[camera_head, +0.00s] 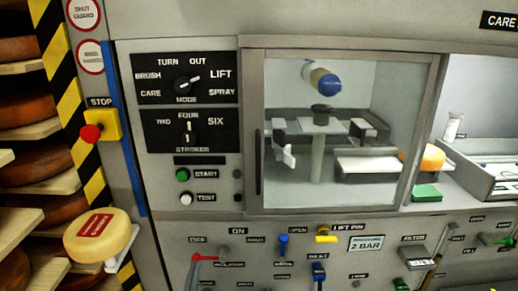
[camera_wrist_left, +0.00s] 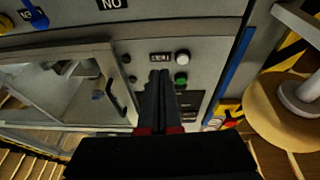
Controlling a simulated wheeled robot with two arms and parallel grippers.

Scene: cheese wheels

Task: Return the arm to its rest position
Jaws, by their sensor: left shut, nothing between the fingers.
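My left gripper (camera_wrist_left: 159,76) shows in the left wrist view. Its two dark fingers lie side by side, shut and empty, in front of the control panel. Their tips appear just below the panel's small label, near the white TEST button (camera_wrist_left: 182,57) and green START button (camera_wrist_left: 181,78). I cannot tell the gap to the panel. That view shows the panel upside down. I cannot make out either gripper in the head view. The right gripper is in neither view. In the head view the TEST button (camera_head: 186,198) and START button (camera_head: 183,174) are uncovered.
A pale cheese wheel with a red label (camera_head: 100,235) sits at the lower left. Shelves of darker wheels (camera_head: 25,110) stand behind it. A red stop button (camera_head: 91,132) juts out. A glazed cabinet door (camera_head: 390,80) is right of the panel. Levers, including a blue one (camera_head: 283,243), line the lower front.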

